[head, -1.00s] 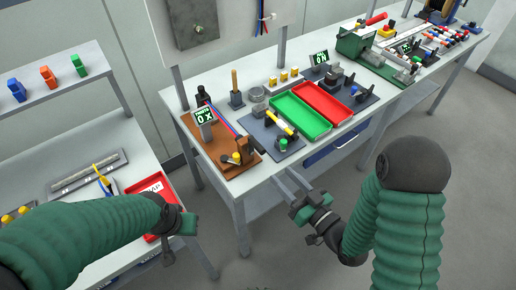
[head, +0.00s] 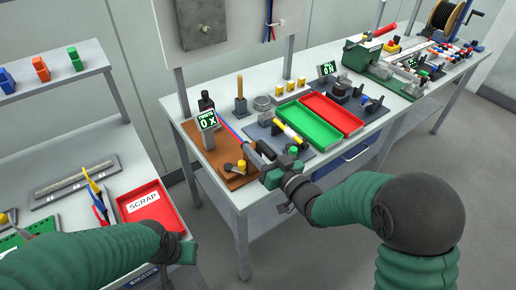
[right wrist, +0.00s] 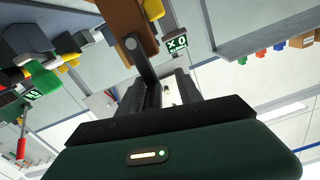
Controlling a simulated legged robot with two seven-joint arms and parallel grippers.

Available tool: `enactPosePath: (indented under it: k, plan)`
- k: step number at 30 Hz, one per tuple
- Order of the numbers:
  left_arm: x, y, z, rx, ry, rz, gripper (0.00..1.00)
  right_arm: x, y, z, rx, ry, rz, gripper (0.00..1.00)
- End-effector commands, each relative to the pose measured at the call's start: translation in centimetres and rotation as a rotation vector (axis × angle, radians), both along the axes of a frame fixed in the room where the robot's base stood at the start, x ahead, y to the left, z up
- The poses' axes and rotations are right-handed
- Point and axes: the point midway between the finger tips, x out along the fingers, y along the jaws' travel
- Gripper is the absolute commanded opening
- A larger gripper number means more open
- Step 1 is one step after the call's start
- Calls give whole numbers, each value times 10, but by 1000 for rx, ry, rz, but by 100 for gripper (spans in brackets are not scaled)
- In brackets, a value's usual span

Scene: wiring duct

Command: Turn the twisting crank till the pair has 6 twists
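The twisting station is a brown board (head: 215,166) near the front left corner of the table. Its display (head: 207,119) reads 0 X, and it also shows in the right wrist view (right wrist: 177,44). A red and blue wire pair (head: 233,130) runs from the dark post towards the crank end. The crank's yellow knob (head: 241,165) shows just left of my right gripper (head: 259,154), which hides much of the crank block. In the right wrist view a dark bar reaches between the spread fingers; contact cannot be told. My left gripper (head: 182,250) is low by the scrap tray, its fingers unclear.
Right of the board are a green tray (head: 297,137), a red tray (head: 340,123) and a fixture with a yellow piece (head: 289,131). A red scrap tray (head: 150,205) lies on the left table. Floor shows between the tables.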

Motion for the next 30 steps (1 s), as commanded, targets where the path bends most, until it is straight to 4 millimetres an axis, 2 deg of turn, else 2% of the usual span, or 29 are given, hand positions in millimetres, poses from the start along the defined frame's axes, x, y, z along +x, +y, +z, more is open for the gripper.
enactPosePath:
  k: [8, 18, 30]
  plan:
    - [0, 0, 0, 0, 0, -1, 36, 3, 1, 0, 0, -1, -1, 41]
    - [0, 0, 0, 0, 0, -1, 36, 2, 4, 0, -2, -1, 1, 0]
    - [0, 0, 0, 0, 0, -1, 36, 1, 4, -1, -1, 1, 4, 0]
